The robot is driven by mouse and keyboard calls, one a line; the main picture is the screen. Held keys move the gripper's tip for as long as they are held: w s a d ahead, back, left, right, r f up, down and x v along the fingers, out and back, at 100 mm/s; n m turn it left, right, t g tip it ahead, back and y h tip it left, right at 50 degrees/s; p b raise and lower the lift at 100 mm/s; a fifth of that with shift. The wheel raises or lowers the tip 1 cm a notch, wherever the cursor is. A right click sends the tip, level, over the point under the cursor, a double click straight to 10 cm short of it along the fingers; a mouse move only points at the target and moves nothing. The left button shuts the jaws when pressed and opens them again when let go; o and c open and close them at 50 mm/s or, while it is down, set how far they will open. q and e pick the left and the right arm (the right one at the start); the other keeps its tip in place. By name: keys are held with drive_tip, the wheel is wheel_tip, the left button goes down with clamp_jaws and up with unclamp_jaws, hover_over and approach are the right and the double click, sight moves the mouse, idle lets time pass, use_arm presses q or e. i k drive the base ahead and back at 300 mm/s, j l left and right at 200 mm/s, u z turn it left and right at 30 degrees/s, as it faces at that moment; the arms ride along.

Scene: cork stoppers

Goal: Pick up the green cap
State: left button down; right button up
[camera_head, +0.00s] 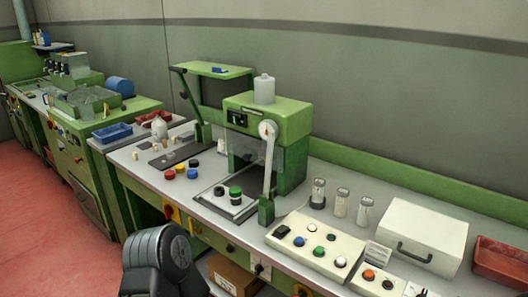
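A dark green cap (236,190) sits on a white plate (221,208) in front of the green press (280,122), near the middle of the view. A black cap (219,191) lies just to its left, and another dark cap (236,200) is right at its front edge, touching or very close. Neither gripper can be made out. A black ribbed shape (165,262) rises at the bottom left, below the table's front edge and apart from the caps; I cannot tell any fingers on it.
Red (170,174), yellow (181,168) and blue (193,174) caps lie left of the plate. The press's upright lever (268,165) stands to its right. A button panel (315,246) and a white case (422,235) fill the right. Bare table shows left of the plate.

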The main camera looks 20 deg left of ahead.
sight(235, 192)
drive_tip(key=j+z, duration=0.5)
drive_tip(key=z, duration=0.2)
drive_tip(key=j+z, duration=0.3)
drive_tip(key=k+j, duration=0.1)
drive_tip(key=j, duration=0.3)
drive_tip(key=k+j+z, duration=0.15)
drive_tip(key=j, duration=0.3)
drive_tip(key=k+j, duration=0.1)
drive_tip(key=j, duration=0.3)
drive_tip(key=k+j+z, duration=0.15)
drive_tip(key=j, duration=0.25)
drive_tip(key=k+j, duration=0.15)
drive_tip(key=j, duration=0.25)
drive_tip(key=z, duration=0.05)
